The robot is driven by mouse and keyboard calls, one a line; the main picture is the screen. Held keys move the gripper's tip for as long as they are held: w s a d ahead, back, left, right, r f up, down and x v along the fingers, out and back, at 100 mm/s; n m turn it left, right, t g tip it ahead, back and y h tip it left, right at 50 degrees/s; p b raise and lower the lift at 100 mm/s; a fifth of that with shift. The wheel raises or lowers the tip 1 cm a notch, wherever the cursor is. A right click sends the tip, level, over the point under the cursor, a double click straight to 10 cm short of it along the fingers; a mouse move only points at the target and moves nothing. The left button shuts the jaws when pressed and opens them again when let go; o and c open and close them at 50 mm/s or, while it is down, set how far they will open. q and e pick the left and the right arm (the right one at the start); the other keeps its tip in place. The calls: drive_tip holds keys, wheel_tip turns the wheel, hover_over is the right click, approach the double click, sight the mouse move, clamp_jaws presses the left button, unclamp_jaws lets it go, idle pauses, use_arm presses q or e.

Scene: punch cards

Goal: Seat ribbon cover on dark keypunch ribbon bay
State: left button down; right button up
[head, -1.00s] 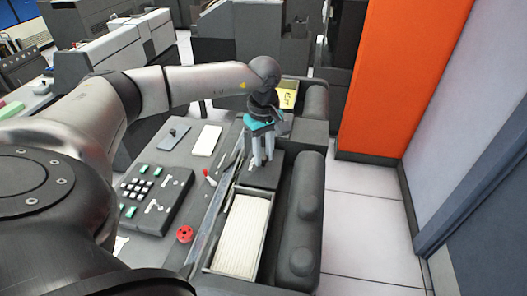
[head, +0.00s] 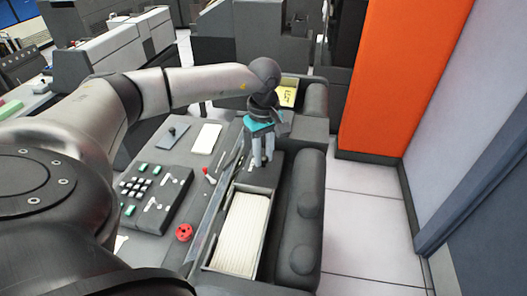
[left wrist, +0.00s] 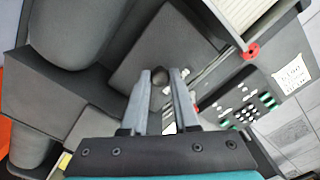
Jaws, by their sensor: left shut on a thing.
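The ribbon cover (head: 265,173) is a dark grey plate on the dark keypunch, just beyond the card tray. My left gripper (head: 263,158) points down at it, its two pale fingers close together. In the left wrist view the left gripper (left wrist: 160,78) is shut on a small round dark knob of the cover (left wrist: 180,42). The ribbon bay is hidden beneath the cover and is hard to tell from the dark housing. I cannot tell whether the cover rests fully flat. My right gripper is not in view.
A tray of cream cards (head: 240,230) lies in front of the cover. A rounded dark housing (head: 300,225) runs along its right. A keypad (head: 153,192), a red spool (head: 184,232) and a white card (head: 206,138) lie to the left. An orange cabinet (head: 400,75) stands at right.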

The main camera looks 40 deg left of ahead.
sight(263, 158)
use_arm(q)
drive_tip(key=shift+f+b, duration=0.7)
drive_tip(key=shift+f, duration=0.35)
idle(1.2)
drive_tip(key=shift+c, duration=1)
unclamp_jaws()
drive_tip(key=shift+r, duration=0.1)
drive_tip(key=shift+r+p, duration=3.45)
drive_tip(key=shift+r, duration=1)
